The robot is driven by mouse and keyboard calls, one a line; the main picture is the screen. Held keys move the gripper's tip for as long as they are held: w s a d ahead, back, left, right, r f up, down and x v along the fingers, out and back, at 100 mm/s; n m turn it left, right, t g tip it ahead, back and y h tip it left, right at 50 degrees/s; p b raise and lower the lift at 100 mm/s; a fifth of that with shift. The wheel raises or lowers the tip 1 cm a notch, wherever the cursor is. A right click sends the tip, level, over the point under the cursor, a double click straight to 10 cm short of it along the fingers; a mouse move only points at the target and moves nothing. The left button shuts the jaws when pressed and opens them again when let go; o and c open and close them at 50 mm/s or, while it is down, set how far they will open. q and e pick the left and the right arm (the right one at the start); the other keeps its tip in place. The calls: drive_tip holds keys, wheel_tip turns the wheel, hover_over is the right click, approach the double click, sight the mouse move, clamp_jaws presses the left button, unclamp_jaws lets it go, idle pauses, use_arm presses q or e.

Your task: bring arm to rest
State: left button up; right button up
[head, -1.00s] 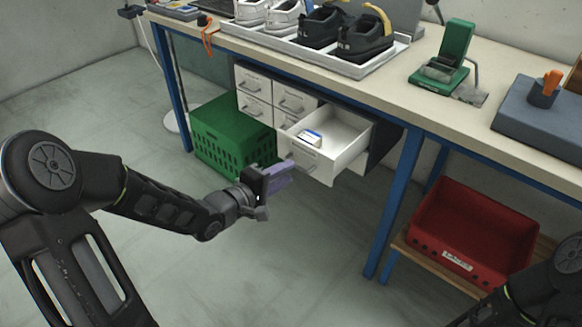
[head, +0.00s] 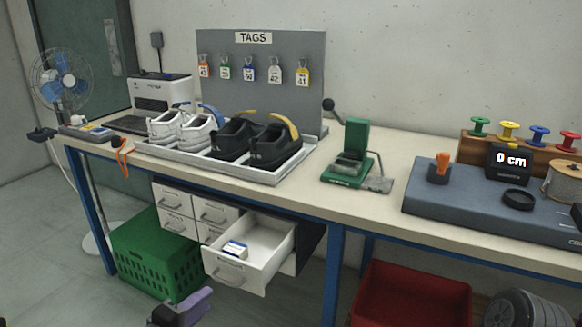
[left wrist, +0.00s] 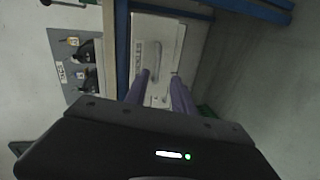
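My left gripper (head: 185,306) is at the bottom edge of the head view, below and left of the pulled-out drawer (head: 246,262). In the left wrist view its two purple fingers (left wrist: 160,76) are apart with nothing seen held between them. A white drawer front with a handle and label (left wrist: 152,62) shows beyond the fingers. The drawer's handle (head: 229,272) looks clear of the gripper in the head view. My right gripper is out of view.
The workbench (head: 345,205) carries a tray (head: 225,170) of shoes, a green press (head: 352,158) and a blue-grey scale platform (head: 470,212). Under it are a green crate (head: 155,262) and a red bin (head: 412,295). The floor at left is open.

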use_arm(q)
drive_tip(key=s+a+f+m+g+y, duration=0.1)
drive_tip(key=a+f+m+g+y, duration=0.2)
drive_tip(key=f, duration=0.4)
drive_tip(key=s+d+f+m+g, duration=0.1)
drive_tip(key=s+d+f, duration=0.1)
drive_tip(key=f, duration=0.3)
drive_tip(key=s+d+f+m+g, duration=0.2)
drive_tip(key=s+f, duration=0.1)
drive_tip(key=f, duration=0.3)
drive_tip(key=s+d+f+m+g+h, duration=0.15)
drive_tip(key=s+d+f+g, duration=0.25)
drive_tip(key=s+d+f, duration=0.4)
drive_tip(key=s+d+f+m+g, duration=0.3)
drive_tip(key=s+d+f, duration=0.3)
drive_tip(key=s, duration=0.5)
wheel_tip(320, 180, up, 18)
drive_tip(key=d+p, duration=0.2)
drive_tip(key=p, duration=1.5)
drive_tip(key=shift+f, duration=0.15)
drive_tip(key=shift+w+m+g, duration=0.1)
drive_tip(key=shift+m+g, duration=0.15)
drive_tip(key=shift+g, duration=0.05)
